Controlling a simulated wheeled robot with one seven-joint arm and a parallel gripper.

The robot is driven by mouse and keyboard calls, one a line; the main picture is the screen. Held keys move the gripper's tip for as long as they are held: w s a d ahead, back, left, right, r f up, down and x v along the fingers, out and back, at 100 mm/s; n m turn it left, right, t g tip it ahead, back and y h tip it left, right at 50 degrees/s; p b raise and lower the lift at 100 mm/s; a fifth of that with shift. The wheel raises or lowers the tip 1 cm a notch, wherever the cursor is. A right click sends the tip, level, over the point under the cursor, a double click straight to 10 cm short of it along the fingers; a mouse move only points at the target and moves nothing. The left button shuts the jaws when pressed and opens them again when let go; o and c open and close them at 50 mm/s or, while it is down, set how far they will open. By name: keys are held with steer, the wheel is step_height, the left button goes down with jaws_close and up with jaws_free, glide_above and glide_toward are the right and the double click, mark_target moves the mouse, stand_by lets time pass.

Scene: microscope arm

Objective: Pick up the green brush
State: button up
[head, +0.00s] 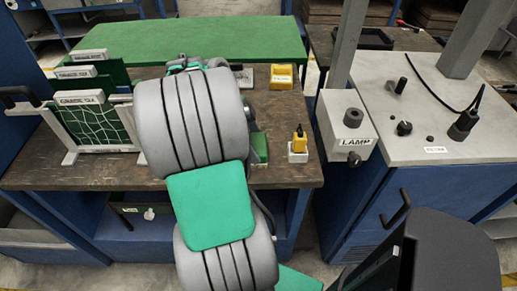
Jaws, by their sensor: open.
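I cannot make out a green brush for certain. A small green block (260,148) shows on the brown workbench (290,178), just right of my arm and partly hidden by it. I cannot tell whether it belongs to a brush. My large grey and green arm covers the middle of the bench. Small grey and teal parts show past the top of my arm, but no fingertips can be made out. My gripper is hidden.
A labelled rack with a green netted panel (95,125) stands left. A yellow bin (281,77) and a small yellow-topped item (299,145) are on the bench's right. A lamp box (345,125) stands by a grey-topped cabinet (440,105). A green surface (250,38) lies behind.

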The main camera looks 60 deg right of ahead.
mark_target(255, 143)
steer(key=x, duration=0.4)
steer(key=shift+s, duration=0.1)
steer(key=shift+r, duration=0.1)
steer(key=shift+c, duration=0.4)
steer(key=c, duration=1.1)
steer(key=shift+r, duration=0.55)
steer(key=w+a+r, duration=0.3)
steer(key=a+r, duration=0.9)
steer(key=a, duration=0.2)
steer(key=shift+p, duration=0.35)
